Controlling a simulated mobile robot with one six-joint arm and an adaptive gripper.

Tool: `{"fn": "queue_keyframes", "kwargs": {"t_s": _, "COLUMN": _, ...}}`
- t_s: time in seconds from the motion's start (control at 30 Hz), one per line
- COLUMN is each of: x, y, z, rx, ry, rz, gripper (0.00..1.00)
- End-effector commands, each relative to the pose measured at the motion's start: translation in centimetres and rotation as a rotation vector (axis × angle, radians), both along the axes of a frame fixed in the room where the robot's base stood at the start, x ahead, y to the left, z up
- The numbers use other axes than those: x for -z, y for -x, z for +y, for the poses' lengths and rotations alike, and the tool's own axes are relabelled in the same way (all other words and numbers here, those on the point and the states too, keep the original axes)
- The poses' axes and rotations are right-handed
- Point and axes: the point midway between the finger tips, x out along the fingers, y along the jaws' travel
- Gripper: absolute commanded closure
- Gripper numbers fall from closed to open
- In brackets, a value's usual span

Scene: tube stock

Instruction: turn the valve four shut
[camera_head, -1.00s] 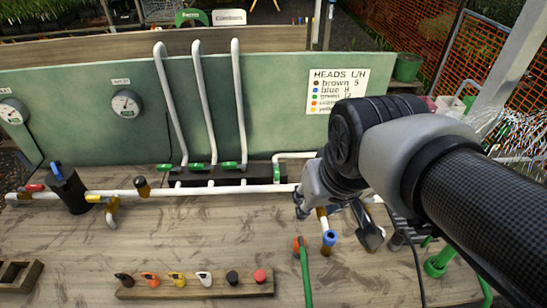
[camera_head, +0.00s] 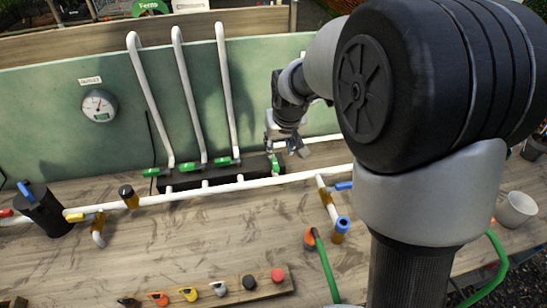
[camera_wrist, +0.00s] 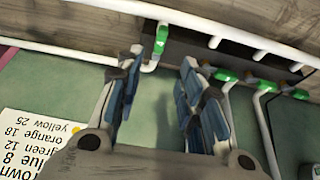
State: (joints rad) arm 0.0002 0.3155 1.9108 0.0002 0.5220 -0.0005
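Valve four is the rightmost green handle (camera_head: 275,163) on the dark manifold block (camera_head: 180,182). It stands upright in the head view, unlike the other three handles, which lie sideways. In the wrist view the same handle (camera_wrist: 161,39) shows just beyond the fingertips, in line with the gap between them. My gripper (camera_head: 285,147) is just above and behind this handle, near the green panel. Its two blue-padded fingers (camera_wrist: 163,62) are apart with nothing between them. I cannot tell whether a finger touches the handle.
Three other green handles (camera_head: 191,167) sit to the left, below tall white pipes (camera_head: 188,95). A white main pipe (camera_head: 250,184) runs along the bench in front. The green panel (camera_head: 130,140) stands close behind. A blue-handled branch (camera_head: 342,226) and green hose (camera_head: 327,270) lie to the front right.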

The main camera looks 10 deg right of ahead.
Motion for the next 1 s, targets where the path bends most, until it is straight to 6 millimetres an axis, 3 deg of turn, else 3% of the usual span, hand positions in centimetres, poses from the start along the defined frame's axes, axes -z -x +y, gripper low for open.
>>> {"fn": "queue_keyframes", "kwargs": {"t_s": 0.03, "x": 1.5, "y": -0.4, "z": 0.0, "rx": 0.0, "ry": 0.0, "rz": 0.005, "gripper": 0.65}}
{"fn": "queue_keyframes", "kwargs": {"t_s": 0.3, "x": 7.0, "y": -2.6, "z": 0.0, "rx": 0.0, "ry": 0.0, "rz": 0.004, "gripper": 0.65}}
{"fn": "queue_keyframes", "kwargs": {"t_s": 0.5, "x": 10.0, "y": -4.0, "z": 0.0, "rx": 0.0, "ry": 0.0, "rz": 0.001, "gripper": 0.65}}
{"fn": "queue_keyframes", "kwargs": {"t_s": 0.7, "x": 11.4, "y": -4.7, "z": 0.0, "rx": 0.0, "ry": 0.0, "rz": 0.001, "gripper": 0.65}}
{"fn": "queue_keyframes", "kwargs": {"t_s": 1.0, "x": 11.6, "y": -4.8, "z": 0.0, "rx": 0.0, "ry": 0.0, "rz": 0.0, "gripper": 0.65}}
